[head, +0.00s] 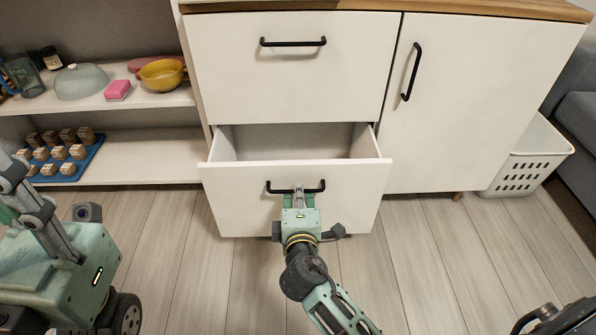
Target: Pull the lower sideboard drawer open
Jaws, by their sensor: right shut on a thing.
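The white sideboard (285,75) stands ahead, with a wooden top. Its lower drawer (235,200) is pulled out, and a bare stretch of its inside shows behind the front panel. My right gripper (298,190) is shut on the black bar handle (278,188) of the lower drawer; the fingers hide the handle's middle. The upper drawer above it, with its own black handle (293,43), is closed. My left gripper is not clearly visible; only parts of my left arm show at the left edge.
An open shelf (140,150) at the left holds a yellow bowl (162,74), a pink block (117,89) and a blue tray (68,170) of wooden blocks. A closed door (470,110) is right of the drawers. A white basket (530,160) and a grey sofa stand at the right. The floor before the drawer is clear.

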